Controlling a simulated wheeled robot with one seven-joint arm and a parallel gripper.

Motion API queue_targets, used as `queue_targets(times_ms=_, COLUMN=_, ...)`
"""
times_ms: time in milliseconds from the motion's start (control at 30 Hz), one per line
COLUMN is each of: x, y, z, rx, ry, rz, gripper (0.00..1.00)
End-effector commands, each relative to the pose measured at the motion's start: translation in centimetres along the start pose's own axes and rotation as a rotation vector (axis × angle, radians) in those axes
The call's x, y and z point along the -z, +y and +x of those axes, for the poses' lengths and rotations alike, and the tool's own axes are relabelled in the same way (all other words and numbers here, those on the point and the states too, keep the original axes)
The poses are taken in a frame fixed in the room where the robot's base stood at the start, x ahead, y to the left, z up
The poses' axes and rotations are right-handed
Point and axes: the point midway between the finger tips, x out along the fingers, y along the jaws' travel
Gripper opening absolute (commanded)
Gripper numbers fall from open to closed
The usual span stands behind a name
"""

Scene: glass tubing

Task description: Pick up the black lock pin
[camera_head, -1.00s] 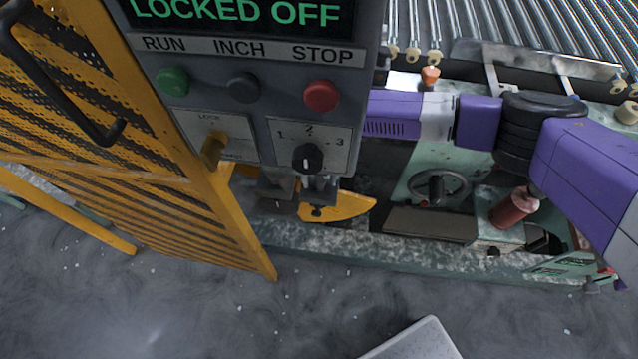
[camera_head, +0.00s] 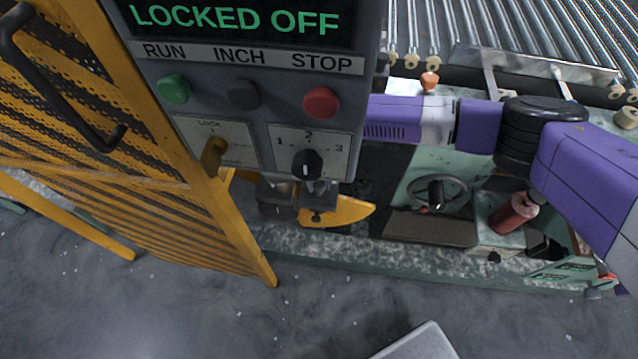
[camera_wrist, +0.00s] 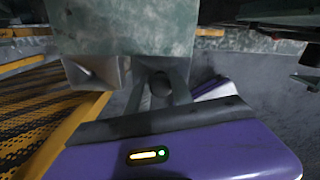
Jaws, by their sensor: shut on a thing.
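A dark round knob (camera_wrist: 159,84), which looks like the black lock pin's head, shows in the wrist view just below a worn green block (camera_wrist: 120,28). My gripper (camera_wrist: 160,77) has a grey finger on each side of this knob and is shut on it. Whether the pin sits in a hole is hidden. In the head view my purple arm comes in from the right and passes behind the control panel (camera_head: 262,110).
A yellow mesh guard (camera_head: 110,215) stands at the left. A yellow plate (camera_head: 345,211) juts out below the panel. A handwheel (camera_head: 460,190) and a red cylinder (camera_head: 510,217) are right of it. Rollers (camera_head: 540,35) lie behind. The front floor is mostly open.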

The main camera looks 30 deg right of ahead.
Motion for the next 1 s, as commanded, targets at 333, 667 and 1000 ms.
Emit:
queue_targets(times_ms=333, x=-0.1, y=-0.1, z=-5.7, rx=0.000, ry=-0.004, rz=-0.002, gripper=0.00)
queue_targets(times_ms=667, x=-0.1, y=0.0, z=-13.8, rx=0.001, ry=-0.004, rz=-0.001, gripper=0.00)
queue_targets(times_ms=1000, x=0.0, y=0.0, z=-18.8, rx=0.000, ry=0.000, rz=0.000, gripper=0.00)
